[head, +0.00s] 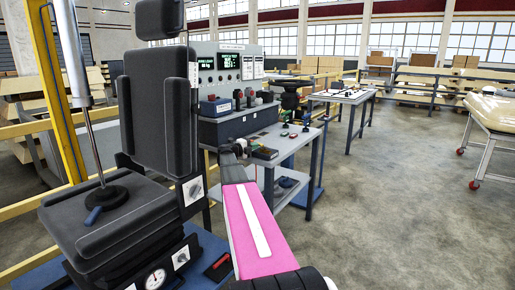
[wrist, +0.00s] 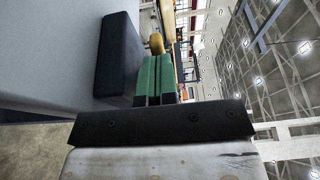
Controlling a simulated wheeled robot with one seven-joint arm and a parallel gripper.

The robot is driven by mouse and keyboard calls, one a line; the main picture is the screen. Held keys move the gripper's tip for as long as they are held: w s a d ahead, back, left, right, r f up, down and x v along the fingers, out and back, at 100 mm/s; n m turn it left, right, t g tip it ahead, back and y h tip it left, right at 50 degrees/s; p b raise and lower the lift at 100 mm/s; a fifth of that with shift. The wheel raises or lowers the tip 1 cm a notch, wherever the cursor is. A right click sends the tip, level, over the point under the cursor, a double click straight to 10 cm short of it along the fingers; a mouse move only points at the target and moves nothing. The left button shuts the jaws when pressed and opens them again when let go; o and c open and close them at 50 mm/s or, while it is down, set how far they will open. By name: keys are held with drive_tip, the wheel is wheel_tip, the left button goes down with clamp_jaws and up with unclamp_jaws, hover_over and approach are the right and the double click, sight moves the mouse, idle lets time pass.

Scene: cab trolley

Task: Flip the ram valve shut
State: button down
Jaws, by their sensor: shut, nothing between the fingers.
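A silver ram (head: 83,90) stands at the left, with its black round foot (head: 104,199) on the dark seat cushion (head: 110,225). A small blue lever (head: 93,215) sticks out at the foot; I cannot tell whether it is the ram valve. My gripper (head: 238,148) is small and partly hidden at the end of my arm, right of the seat, in front of the console. In the wrist view its green fingers (wrist: 156,62) are shut together, with nothing held. A black block (wrist: 117,55) lies close beside them, and something yellow (wrist: 157,43) shows beyond the tips.
A grey console (head: 218,70) with displays and knobs stands behind the gripper. A grey trolley table (head: 290,150) with small parts extends right of it. A dial gauge (head: 155,278) sits below the seat. A yellow frame (head: 50,90) rises at the left.

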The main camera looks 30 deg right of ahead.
drive_tip(key=shift+w+d+m+g, duration=0.3)
drive_tip(key=shift+m+g, duration=0.2)
drive_tip(key=shift+g, duration=0.3)
drive_tip(key=shift+w+d, duration=0.15)
drive_tip(key=shift+d, duration=0.3)
drive_tip(key=shift+w+d, duration=0.1)
drive_tip(key=shift+d, duration=0.1)
drive_tip(key=a, duration=0.7)
drive_tip(key=shift+s+a, duration=0.2)
drive_tip(key=shift+a, duration=0.05)
